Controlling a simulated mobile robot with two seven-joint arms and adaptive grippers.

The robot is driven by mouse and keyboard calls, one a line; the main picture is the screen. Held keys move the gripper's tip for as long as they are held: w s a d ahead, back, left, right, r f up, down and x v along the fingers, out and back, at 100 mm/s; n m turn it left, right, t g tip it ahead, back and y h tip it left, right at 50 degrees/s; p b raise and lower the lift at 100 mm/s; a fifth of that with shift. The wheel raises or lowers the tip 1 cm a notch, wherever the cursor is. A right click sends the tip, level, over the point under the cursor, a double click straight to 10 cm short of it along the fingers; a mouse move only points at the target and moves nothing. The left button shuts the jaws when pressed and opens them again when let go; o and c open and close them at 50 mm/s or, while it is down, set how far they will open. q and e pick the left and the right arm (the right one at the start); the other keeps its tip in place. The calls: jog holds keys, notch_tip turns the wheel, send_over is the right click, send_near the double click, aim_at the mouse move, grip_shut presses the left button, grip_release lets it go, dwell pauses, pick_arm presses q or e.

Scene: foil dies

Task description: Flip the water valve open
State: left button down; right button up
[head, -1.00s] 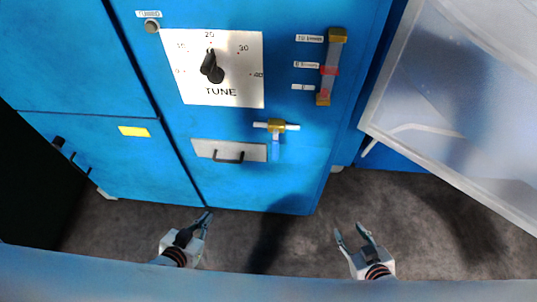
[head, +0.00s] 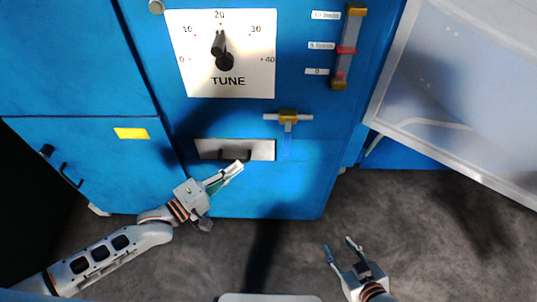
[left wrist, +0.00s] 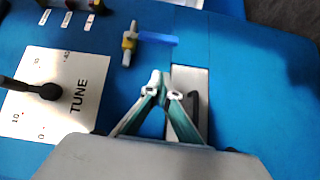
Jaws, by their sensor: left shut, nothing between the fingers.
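The water valve (head: 288,116) is a small brass body on a short horizontal white pipe, on the front of the blue cabinet. A translucent blue lever hangs straight down from it, across the pipe. In the left wrist view the valve (left wrist: 129,43) is above the fingertips, with its blue lever (left wrist: 160,38) pointing right. My left gripper (head: 238,167) is shut and empty, below and left of the lever, apart from it, in front of the drawer plate. The left wrist view shows its fingertips (left wrist: 160,80) together. My right gripper (head: 340,250) is open and empty, low over the floor.
The plate with a black handle (head: 207,149) lies left of the valve. A TUNE dial (head: 222,85) is above left, and a gauge with a red float (head: 346,50) is above right. A translucent panel (head: 440,95) stands at the right.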

pick_arm(q)
jog(key=shift+w+a, duration=0.1)
jog(key=shift+a, duration=0.1)
jog(key=shift+d, duration=0.1)
send_near(287, 144)
jog(key=shift+w+d+f, duration=0.95)
jog(key=shift+w+d, duration=0.5)
jog(key=shift+w, duration=1.7)
jog(key=shift+b, duration=0.3)
